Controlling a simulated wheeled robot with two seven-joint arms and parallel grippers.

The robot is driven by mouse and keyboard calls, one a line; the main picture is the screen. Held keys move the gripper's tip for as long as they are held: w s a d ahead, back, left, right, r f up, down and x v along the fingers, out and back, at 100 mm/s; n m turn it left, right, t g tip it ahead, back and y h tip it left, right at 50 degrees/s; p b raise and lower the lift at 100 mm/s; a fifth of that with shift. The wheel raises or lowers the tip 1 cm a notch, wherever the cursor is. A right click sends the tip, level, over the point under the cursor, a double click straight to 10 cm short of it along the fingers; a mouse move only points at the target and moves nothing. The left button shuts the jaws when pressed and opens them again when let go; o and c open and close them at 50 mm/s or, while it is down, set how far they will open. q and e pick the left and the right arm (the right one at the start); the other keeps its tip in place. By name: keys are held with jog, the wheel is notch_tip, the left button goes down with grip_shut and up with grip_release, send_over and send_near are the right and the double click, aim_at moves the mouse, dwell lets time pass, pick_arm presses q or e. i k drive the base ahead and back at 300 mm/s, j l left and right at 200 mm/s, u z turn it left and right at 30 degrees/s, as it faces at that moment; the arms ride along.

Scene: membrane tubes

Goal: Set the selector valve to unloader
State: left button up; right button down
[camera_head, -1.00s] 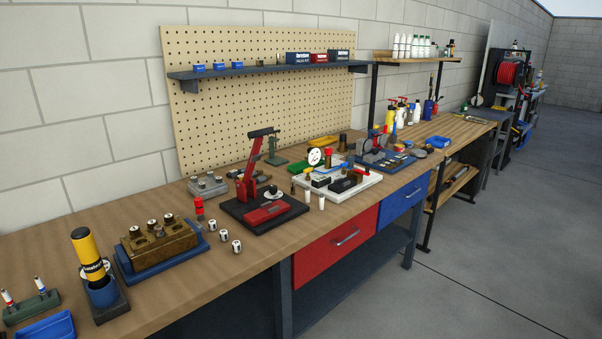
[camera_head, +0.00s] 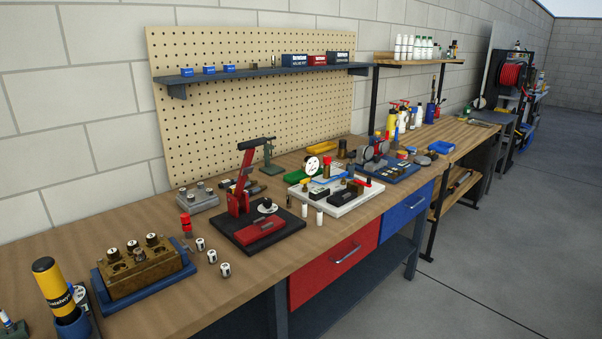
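I cannot tell for sure which part is the selector valve, and any lettering is too small to read. Neither of my grippers is in view.
A red lever press (camera_head: 240,195) on a black base stands left of the board. A brown block (camera_head: 145,270) on a blue tray and a yellow cylinder (camera_head: 50,280) stand nearer left. A blue fixture (camera_head: 390,173) lies beyond the board. The grey floor (camera_head: 500,270) right of the bench is clear.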

aim_at(304, 182)
jog(key=i+l+u, duration=0.35)
jog(key=i+l, duration=0.2)
jog(key=i, duration=0.2)
jog(key=i+l+u, duration=0.35)
jog(key=i+l, duration=0.3)
